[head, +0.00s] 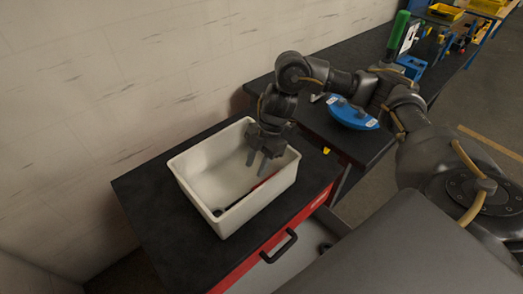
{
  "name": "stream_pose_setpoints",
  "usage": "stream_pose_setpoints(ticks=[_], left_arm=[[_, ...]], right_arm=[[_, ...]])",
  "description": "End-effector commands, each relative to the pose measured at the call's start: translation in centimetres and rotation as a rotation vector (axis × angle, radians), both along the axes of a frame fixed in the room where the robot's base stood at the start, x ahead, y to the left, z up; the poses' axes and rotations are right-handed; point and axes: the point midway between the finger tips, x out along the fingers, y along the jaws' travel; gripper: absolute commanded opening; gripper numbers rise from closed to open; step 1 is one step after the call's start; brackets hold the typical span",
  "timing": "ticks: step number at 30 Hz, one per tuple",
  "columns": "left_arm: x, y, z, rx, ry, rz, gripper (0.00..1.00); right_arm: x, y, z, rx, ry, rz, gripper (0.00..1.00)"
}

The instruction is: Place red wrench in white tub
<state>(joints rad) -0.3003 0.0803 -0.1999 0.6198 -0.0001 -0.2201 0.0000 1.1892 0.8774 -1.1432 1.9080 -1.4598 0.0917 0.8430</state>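The white tub (192,192) stands on the black top of a red cabinet. Inside it, a thin red and dark item (265,181), seemingly the red wrench, lies along the front wall, which hides part of it. My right gripper (257,163) is over the right part of the tub, pointing down, with its two fingers apart and nothing seen between them. The red item is just below and beside the fingertips, apart from them as far as I can tell. My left gripper is out of view.
The black cabinet top (148,205) is bare left of the tub. A drawer with a black handle (279,246) is open in front. A blue curved object (350,114) lies on the bench behind my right arm. A pale wall is close behind the tub.

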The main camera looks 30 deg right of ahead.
Motion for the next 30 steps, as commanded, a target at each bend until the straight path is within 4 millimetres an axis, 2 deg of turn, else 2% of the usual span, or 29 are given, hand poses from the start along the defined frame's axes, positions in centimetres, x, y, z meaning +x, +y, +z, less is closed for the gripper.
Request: stream_pose_setpoints(ticks=[3, 10, 30], left_arm=[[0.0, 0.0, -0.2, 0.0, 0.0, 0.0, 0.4], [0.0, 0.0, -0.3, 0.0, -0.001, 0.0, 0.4], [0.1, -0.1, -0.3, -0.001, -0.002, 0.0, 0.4]], right_arm=[[0.2, -1.0, 2.1, -0.002, -0.004, -0.003, 0.36], [0.3, -1.9, 4.3, -0.001, -0.001, -0.001, 0.36], [0.3, -2.1, 4.7, 0.0, 0.001, -0.001, 0.36]])
